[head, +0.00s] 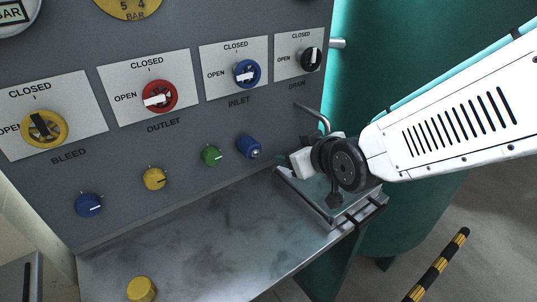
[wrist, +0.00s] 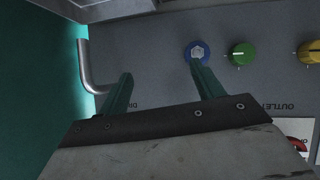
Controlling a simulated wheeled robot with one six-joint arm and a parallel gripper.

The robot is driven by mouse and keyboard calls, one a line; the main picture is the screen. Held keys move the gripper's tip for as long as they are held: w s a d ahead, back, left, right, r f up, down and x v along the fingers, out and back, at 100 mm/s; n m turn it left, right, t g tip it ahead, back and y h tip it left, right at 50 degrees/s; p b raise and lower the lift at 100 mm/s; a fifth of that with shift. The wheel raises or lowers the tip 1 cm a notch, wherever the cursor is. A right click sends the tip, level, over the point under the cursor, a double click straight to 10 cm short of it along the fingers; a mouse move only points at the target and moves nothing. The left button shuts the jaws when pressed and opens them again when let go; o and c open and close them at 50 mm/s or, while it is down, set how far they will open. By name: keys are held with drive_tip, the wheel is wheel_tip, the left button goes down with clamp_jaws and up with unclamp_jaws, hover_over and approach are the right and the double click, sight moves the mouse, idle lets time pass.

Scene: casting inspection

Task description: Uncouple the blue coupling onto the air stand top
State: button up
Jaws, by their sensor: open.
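The blue coupling (head: 249,147) sits on the grey panel, right of the green knob, with a pale metal centre facing out. It also shows in the wrist view (wrist: 194,49), close to the tip of one finger. My gripper (wrist: 161,69) is open, with nothing between its two green fingers; the coupling lies by the right finger, not centred between them. In the head view my gripper's pale body (head: 302,162) is right of the coupling, its fingers hard to make out. The metal top (head: 200,235) below the panel is mostly bare; I cannot tell whether it is the air stand top.
Green (head: 211,155), yellow (head: 154,178) and blue (head: 89,205) knobs line the panel. Valve handwheels are above, including a red one (head: 159,96). A bent pipe (head: 313,114) juts out near my wrist. A yellow cap (head: 141,289) stands on the metal top's front left.

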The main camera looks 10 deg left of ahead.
drive_tip(key=n+y, duration=0.2)
approach(254, 150)
drive_tip(key=x, duration=1.1)
drive_tip(key=shift+r, duration=0.1)
drive_tip(key=c, duration=1.2)
drive_tip(key=shift+s+d, duration=1.25)
drive_tip(key=shift+d, duration=0.25)
drive_tip(key=shift+s+d, duration=1.3)
drive_tip(key=shift+d, duration=0.2)
